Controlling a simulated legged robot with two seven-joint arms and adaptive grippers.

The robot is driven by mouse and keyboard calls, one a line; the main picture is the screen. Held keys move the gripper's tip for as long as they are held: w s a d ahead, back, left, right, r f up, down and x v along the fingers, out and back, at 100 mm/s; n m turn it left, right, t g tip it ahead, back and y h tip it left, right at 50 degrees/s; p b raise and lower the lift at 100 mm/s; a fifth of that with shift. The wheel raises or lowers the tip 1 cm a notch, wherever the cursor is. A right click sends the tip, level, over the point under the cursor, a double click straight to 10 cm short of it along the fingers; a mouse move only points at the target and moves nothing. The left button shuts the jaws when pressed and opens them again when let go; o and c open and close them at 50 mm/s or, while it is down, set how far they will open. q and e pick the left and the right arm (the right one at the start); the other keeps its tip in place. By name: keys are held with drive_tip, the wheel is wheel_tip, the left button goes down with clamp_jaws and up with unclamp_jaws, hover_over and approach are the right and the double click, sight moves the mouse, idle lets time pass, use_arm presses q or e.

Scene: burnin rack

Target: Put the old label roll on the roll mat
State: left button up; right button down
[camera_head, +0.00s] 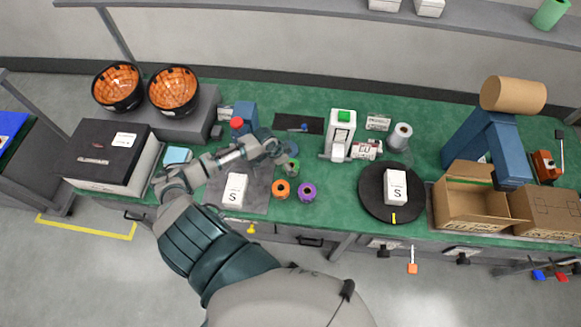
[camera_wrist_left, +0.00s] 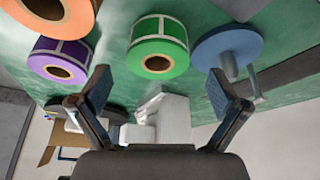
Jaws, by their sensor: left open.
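My left gripper (camera_head: 280,147) is open over the bench, just behind the green roll (camera_head: 291,168). In the left wrist view the gripper (camera_wrist_left: 160,90) has nothing between its fingers; the green roll (camera_wrist_left: 158,47) shows ahead, between the fingertips and apart from them. A purple roll (camera_head: 307,191) and an orange roll (camera_head: 281,189) lie nearer the front edge. A blue disc with a peg (camera_wrist_left: 228,50) shows beside the green roll. I cannot tell which roll is the old one. A grey mat (camera_head: 258,194) and a black mat (camera_head: 284,121) lie on the bench; which is the roll mat is unclear.
A white box (camera_head: 235,188) stands on the grey mat. The white label printer (camera_head: 341,132) and a black turntable (camera_head: 376,208) with another white box are to the right. An open carton (camera_head: 470,207) stands farther right. Green bench shows free between rolls and turntable.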

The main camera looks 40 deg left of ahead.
sight(292, 166)
use_arm(q)
drive_tip(key=x, duration=0.2)
drive_tip(key=shift+d+f, duration=0.3)
drive_tip(key=shift+f, duration=0.05)
drive_tip(key=shift+w+f, duration=0.1)
drive_tip(key=shift+f, duration=0.35)
drive_tip(key=shift+a, duration=0.2)
drive_tip(key=shift+c, duration=0.5)
drive_tip(key=shift+a, duration=0.1)
drive_tip(key=c, duration=1.2)
drive_tip(key=shift+c, duration=0.4)
use_arm(e)
drive_tip(key=shift+r, duration=0.1)
